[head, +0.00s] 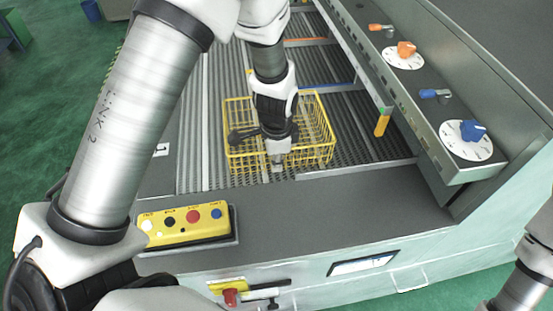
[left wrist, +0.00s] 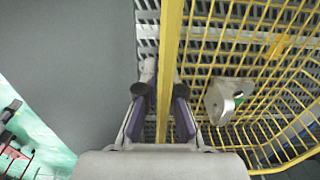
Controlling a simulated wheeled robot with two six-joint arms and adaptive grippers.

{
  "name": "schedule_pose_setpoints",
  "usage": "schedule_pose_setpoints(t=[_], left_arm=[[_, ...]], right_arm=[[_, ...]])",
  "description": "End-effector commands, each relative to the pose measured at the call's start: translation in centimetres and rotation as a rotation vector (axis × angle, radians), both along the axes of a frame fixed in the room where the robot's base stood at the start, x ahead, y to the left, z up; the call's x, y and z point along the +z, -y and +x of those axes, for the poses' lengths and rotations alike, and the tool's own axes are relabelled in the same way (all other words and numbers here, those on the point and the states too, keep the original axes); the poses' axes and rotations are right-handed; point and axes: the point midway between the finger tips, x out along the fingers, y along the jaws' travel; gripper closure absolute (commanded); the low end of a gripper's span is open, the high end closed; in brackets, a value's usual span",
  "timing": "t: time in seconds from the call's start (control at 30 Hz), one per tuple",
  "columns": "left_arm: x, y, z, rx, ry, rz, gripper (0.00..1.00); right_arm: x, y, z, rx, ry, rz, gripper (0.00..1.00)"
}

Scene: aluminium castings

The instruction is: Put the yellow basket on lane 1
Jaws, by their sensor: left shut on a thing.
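The yellow wire basket (head: 318,118) sits at the near end of the slatted lanes on the machine's bed, and I cannot tell whether it rests there or is slightly raised. My left gripper (head: 277,160) is shut on the basket's near wall. In the left wrist view the basket's yellow rim (left wrist: 169,60) runs between the two fingers of the left gripper (left wrist: 160,92). A grey metal casting (left wrist: 220,103) lies inside the basket. My right gripper is out of view.
A panel with orange and blue knobs (head: 472,131) stands along the right side. A yellow button box (head: 188,226) sits on the dark front ledge (head: 350,207). Bare slats lie left of the basket.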

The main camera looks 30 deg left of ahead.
Motion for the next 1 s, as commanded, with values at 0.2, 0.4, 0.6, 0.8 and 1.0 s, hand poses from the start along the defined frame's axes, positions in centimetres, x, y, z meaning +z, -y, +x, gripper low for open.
schedule_pose_setpoints(t=[0.2,0.4,0.6,0.8,1.0], left_arm=[[-0.3,0.0,0.0,0.000,0.000,0.000,0.69],[-0.2,0.0,0.0,0.000,0.000,0.000,0.69],[1.0,0.0,0.1,0.000,0.005,0.000,0.69],[5.7,0.1,0.1,-0.001,0.010,0.000,0.69],[10.4,0.1,-0.1,0.000,0.005,0.000,0.69]], right_arm=[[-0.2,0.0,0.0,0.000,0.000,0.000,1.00],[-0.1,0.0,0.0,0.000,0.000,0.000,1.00],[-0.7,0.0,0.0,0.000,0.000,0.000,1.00],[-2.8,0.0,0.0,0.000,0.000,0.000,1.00],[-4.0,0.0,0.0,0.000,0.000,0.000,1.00]])
